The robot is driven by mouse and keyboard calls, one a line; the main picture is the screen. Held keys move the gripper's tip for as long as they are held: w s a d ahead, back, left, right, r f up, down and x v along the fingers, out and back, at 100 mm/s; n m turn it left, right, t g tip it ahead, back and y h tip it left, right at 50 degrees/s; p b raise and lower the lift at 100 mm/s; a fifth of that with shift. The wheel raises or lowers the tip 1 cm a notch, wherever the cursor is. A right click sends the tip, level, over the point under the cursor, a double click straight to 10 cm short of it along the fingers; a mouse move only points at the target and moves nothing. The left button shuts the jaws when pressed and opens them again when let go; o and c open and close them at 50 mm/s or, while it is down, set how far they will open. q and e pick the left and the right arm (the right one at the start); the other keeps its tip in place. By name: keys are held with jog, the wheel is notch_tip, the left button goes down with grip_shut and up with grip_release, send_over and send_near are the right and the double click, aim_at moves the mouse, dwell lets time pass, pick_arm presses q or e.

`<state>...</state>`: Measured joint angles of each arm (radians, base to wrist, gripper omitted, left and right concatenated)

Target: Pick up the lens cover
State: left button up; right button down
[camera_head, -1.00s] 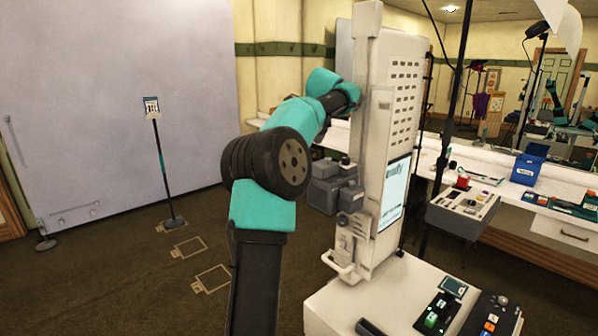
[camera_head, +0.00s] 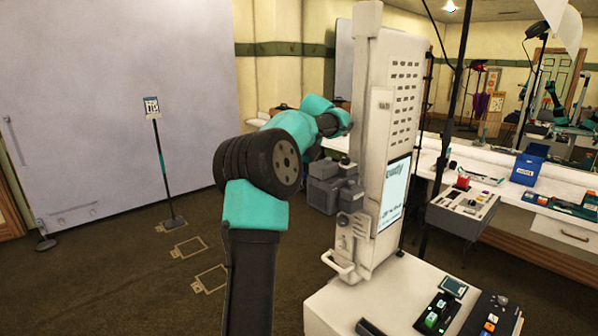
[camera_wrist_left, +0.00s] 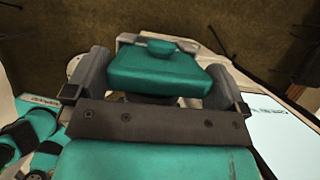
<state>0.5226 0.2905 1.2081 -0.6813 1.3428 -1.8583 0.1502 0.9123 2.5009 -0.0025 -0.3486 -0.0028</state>
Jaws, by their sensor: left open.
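In the left wrist view the two grey jaws of my left gripper (camera_wrist_left: 160,65) stand wide apart above a dark bar. A teal block with a small rounded knob shows between them; I cannot tell whether it is the lens cover or part of my gripper, nor whether anything touches it. In the head view my left arm reaches to the left side of the tall white booth column (camera_head: 387,120), and its jaws cannot be made out there. A grey camera-like unit (camera_head: 322,190) sits on the column's left side, below my wrist. I cannot pick out the lens cover with certainty.
The booth's screen (camera_head: 395,192) faces right, and its white base (camera_head: 330,305) carries small devices. A grey control box (camera_head: 463,213) stands to the right. A thin sign stand (camera_head: 162,165) is at the left, with open carpet around it.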

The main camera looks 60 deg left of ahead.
pick_arm(q)
jog(key=shift+a+f, duration=0.2)
jog(key=shift+f, duration=0.35)
jog(key=shift+c, duration=0.5)
jog(key=c, duration=0.5)
